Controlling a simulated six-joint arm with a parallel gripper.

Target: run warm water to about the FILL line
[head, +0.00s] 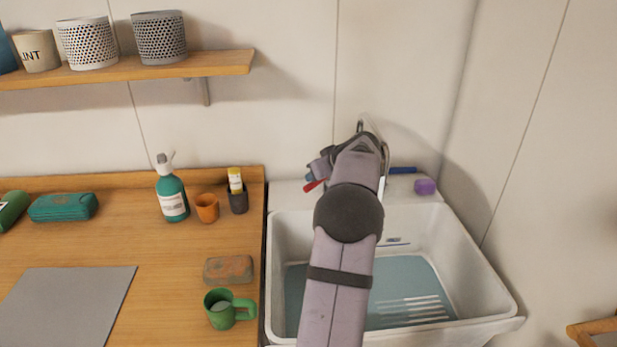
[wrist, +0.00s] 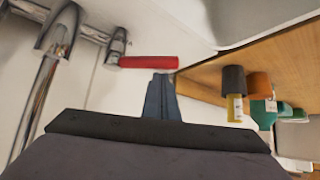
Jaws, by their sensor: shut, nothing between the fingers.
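The white sink basin (head: 482,268) is at the right in the head view, partly hidden by my arm. A blue-grey surface (head: 415,278) covers its bottom; I cannot tell how deep any water is. A small dark mark (head: 397,241) shows on the back inner wall, too small to read. The chrome tap (wrist: 58,45) has a red lever (wrist: 150,62), also seen in the head view (head: 313,186). A blue lever (head: 403,170) lies right of the tap. My gripper (wrist: 163,76) is shut and empty, its tips close beside the red lever's free end; contact is unclear.
A purple block (head: 425,187) sits on the sink's back ledge.

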